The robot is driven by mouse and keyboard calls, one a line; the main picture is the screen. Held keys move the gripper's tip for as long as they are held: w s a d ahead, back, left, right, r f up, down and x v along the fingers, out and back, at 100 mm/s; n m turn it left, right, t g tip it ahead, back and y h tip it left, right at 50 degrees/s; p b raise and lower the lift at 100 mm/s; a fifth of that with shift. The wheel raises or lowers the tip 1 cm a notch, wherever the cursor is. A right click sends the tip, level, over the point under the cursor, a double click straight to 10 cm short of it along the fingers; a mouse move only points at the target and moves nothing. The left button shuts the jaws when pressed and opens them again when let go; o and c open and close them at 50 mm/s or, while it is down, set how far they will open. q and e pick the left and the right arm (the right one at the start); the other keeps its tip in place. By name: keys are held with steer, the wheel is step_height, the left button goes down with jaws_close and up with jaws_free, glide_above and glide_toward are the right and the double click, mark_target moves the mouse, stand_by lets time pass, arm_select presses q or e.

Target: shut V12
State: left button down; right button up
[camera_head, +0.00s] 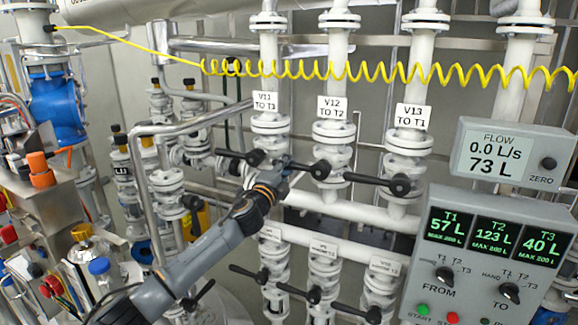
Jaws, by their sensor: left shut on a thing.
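The V12 pipe carries a white label "V12 TO T2" (332,108). Below it is the V12 valve with a black lever hub (320,170); its lever runs left from the hub, roughly level, across the pipe's line. My left gripper (284,165) is shut on the outer end of this lever and hides part of it. My right gripper is not in view. The flow display (494,155) reads 0.0 L/s and 73 L. The tank panel (494,235) reads T1 57 L, T2 123 L, T3 40 L.
V11's black lever (235,155) is close to the left of my gripper, V13's lever (375,180) to the right; both point left. A lower row of valves (315,294) has black levers. A yellow coiled hose (390,72) crosses above. Steel pipes stand at left.

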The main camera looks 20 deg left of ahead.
arm_select(q)
steer(key=c, duration=1.4)
jaws_free()
steer(key=shift+s, duration=0.1)
steer(key=shift+c, duration=0.2)
steer(key=shift+o, duration=1.3)
steer(key=shift+s, duration=0.2)
steer(key=shift+s+r, duration=0.15)
steer(key=shift+s, duration=0.05)
steer(key=shift+w, duration=0.1)
steer(key=shift+f, duration=0.25)
steer(key=s+f, duration=0.2)
steer(key=s, duration=1)
steer(key=shift+a, duration=0.3)
